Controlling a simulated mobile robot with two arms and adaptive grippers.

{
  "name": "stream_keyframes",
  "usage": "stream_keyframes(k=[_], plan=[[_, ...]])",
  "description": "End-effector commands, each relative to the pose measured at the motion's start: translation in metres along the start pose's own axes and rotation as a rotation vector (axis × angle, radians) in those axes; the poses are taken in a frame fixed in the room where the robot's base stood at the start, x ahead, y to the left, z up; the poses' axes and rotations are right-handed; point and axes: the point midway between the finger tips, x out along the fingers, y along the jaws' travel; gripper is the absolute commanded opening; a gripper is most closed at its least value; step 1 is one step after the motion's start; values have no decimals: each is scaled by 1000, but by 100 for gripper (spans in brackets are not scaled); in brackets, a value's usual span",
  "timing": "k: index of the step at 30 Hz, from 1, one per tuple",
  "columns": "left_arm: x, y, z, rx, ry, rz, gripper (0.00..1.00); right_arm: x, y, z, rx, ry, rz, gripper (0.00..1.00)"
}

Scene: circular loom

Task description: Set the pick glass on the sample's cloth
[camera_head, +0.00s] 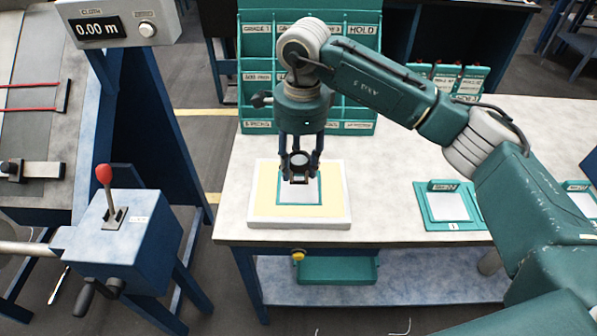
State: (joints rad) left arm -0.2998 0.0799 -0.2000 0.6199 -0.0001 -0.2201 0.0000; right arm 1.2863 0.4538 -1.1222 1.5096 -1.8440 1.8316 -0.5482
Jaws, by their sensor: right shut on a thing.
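My right gripper (300,172) points down over the front left of the white table. It is shut on the pick glass (299,161), a small dark round-topped piece between the fingers. Below it lies the sample's cloth (312,195), a pale piece in a teal frame on a cream pad (265,207) with a white border. The gripper hides part of the cloth, and I cannot tell whether the glass touches it. My left gripper is not in view.
A teal rack (255,70) with labelled compartments stands behind the gripper. A teal tray (447,207) with a white card lies to the right. A blue box with a red-knobbed lever (104,175) stands left of the table. The table between pad and tray is clear.

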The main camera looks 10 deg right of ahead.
Motion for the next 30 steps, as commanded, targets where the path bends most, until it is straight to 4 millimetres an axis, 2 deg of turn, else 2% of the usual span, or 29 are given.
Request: stream_keyframes(k=[10, 21, 22, 23, 30], plan=[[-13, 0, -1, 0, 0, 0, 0, 41, 1, -2, 0, 0, 1, 13], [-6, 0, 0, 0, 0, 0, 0, 47, 0, -2, 0, 0, -1, 13], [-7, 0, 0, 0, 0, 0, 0, 47, 0, -2, 0, 1, -1, 42], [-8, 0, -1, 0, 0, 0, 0, 46, 0, -2, 0, 0, -1, 47], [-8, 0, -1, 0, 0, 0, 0, 46, 0, -2, 1, 0, 0, 48]])
